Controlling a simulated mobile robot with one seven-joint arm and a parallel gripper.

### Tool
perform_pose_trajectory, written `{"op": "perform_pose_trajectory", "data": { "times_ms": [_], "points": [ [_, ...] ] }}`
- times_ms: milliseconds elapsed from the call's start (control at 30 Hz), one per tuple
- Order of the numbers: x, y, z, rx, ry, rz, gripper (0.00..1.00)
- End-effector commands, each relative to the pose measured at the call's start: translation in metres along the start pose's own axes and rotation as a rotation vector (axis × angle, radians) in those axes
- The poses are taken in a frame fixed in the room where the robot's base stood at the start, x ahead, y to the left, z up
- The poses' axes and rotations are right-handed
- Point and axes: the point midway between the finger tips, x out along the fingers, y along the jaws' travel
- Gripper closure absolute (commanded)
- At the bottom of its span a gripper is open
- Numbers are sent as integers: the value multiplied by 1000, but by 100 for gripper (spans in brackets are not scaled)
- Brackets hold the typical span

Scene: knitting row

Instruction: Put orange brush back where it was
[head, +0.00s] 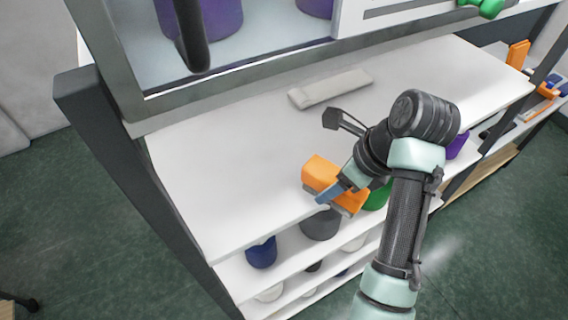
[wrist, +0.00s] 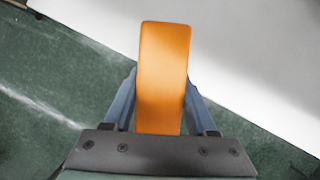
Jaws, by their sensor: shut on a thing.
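The orange brush (head: 320,174) is a block with an orange top and a grey edge below it. My gripper (head: 335,192) is shut on it, at the front edge of the white shelf top. In the wrist view the orange brush (wrist: 163,75) stands between the two blue fingers of my gripper (wrist: 160,100). The fingers press on its two long sides. I cannot tell whether the brush touches the shelf.
A pale grey bar (head: 330,88) lies further back on the white shelf top (head: 220,165). The left part of that top is clear. Lower shelves hold a dark blue pot (head: 261,252) and a grey pot (head: 320,225). A glass-fronted cabinet stands behind.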

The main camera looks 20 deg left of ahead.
Motion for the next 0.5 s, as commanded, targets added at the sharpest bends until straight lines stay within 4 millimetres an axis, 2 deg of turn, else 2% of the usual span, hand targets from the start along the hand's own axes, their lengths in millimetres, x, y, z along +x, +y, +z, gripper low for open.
{"op": "perform_pose_trajectory", "data": {
  "times_ms": [33,333,400,500],
  "points": [
    [4,0,10,-5,-2,2,87],
    [24,1,55,-5,-2,2,87],
    [34,0,69,-6,-1,0,87],
    [38,0,88,-4,-1,1,87]
  ]
}}
